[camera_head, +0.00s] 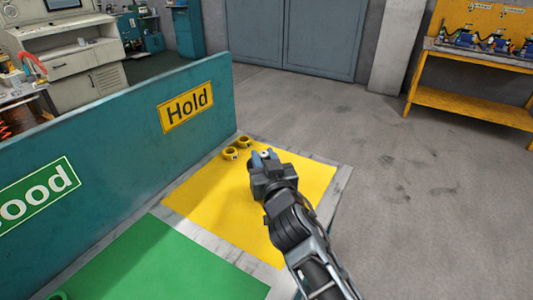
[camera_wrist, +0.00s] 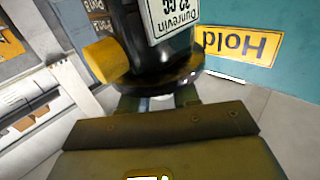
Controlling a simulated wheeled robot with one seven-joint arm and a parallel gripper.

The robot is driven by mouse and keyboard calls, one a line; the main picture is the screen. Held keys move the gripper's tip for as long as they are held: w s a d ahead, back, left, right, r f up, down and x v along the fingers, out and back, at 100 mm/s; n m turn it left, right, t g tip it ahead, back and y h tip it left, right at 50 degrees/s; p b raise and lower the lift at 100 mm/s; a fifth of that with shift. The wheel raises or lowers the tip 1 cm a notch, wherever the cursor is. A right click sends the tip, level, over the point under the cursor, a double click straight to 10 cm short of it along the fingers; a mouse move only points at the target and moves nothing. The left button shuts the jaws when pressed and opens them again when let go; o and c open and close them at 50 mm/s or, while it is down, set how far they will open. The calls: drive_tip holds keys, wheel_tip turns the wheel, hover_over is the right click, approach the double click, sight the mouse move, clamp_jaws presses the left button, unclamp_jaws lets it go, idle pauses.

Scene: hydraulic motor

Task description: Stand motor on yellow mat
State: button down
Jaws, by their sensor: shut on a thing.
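The motor is a dark body with a round flange and a white label, upside down in this view. A yellow cylindrical part (camera_wrist: 106,60) shows beside the body. The gripper hides most of the motor in the head view. I cannot tell whether the motor's base touches the mat.
A green mat (camera_head: 165,265) lies nearer. A yellow workbench (camera_head: 470,100) stands at the back right; the floor between is clear.

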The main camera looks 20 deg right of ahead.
drive_tip(key=shift+f, duration=0.7)
drive_tip(key=shift+f+b, duration=0.15)
drive_tip(key=shift+b, duration=0.15)
drive_tip(key=c, duration=0.8)
unclamp_jaws()
drive_tip(key=shift+f, duration=0.15)
drive_tip(key=shift+s, duration=0.1)
drive_tip(key=shift+s+a+b, duration=0.3)
drive_tip(key=shift+s, duration=1.65)
drive_tip(key=shift+s+a+b, duration=0.35)
drive_tip(key=shift+s, duration=1.65)
drive_tip(key=shift+s+a+b, duration=0.3)
drive_tip(key=shift+s, duration=1.65)
